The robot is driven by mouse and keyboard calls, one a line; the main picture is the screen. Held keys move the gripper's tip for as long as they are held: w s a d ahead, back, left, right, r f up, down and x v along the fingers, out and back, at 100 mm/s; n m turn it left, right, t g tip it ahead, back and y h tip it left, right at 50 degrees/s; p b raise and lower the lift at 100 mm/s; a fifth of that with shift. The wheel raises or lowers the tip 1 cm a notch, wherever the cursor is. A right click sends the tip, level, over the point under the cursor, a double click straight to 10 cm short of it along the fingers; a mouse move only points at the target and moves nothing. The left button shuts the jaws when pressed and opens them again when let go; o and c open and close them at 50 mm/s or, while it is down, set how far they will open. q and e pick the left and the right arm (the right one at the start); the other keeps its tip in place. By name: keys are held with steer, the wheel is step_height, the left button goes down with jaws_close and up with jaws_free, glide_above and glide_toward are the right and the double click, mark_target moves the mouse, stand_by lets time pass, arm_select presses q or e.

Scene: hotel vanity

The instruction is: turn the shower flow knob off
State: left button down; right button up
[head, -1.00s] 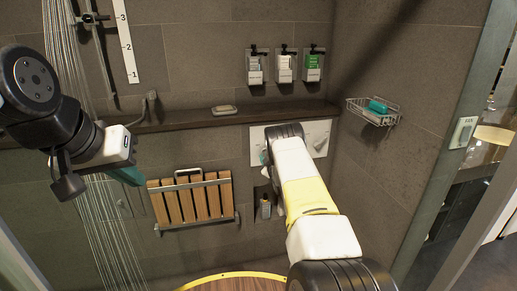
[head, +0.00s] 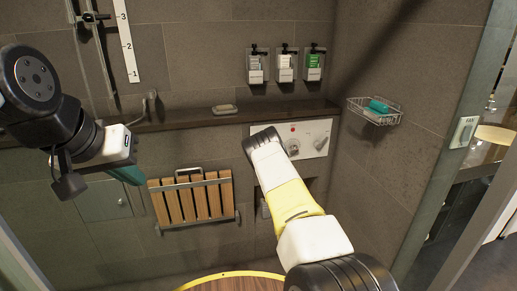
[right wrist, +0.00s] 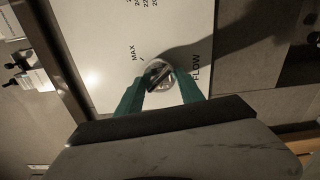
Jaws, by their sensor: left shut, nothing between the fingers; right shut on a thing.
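In the right wrist view the flow knob (right wrist: 158,76) is a round metallic knob on a white panel, with a diagonal grip bar and the words FLOW and MAX beside it. My right gripper (right wrist: 160,82) has its teal fingers on both sides of the knob, shut on it. In the head view the white control panel (head: 318,128) is on the back wall; my right arm hides part of it and the right gripper. My left gripper (head: 128,175) is shut and empty, away from the panel at the left. No water streams show in the head view.
A dark ledge (head: 180,122) with a soap dish (head: 224,109) runs along the wall. Several dispensers hang above the panel. A wire basket (head: 373,112) is to its right. A slatted wooden seat (head: 192,200) is on the wall below left.

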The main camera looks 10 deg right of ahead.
steer(key=shift+w+d+r+n, duration=0.1)
steer(key=shift+d+r+n, duration=0.25)
steer(key=shift+r+n, duration=0.25)
steer(key=o, duration=1.4)
steer(key=shift+f, duration=0.1)
steer(key=s, duration=0.8)
steer(key=shift+s, duration=0.15)
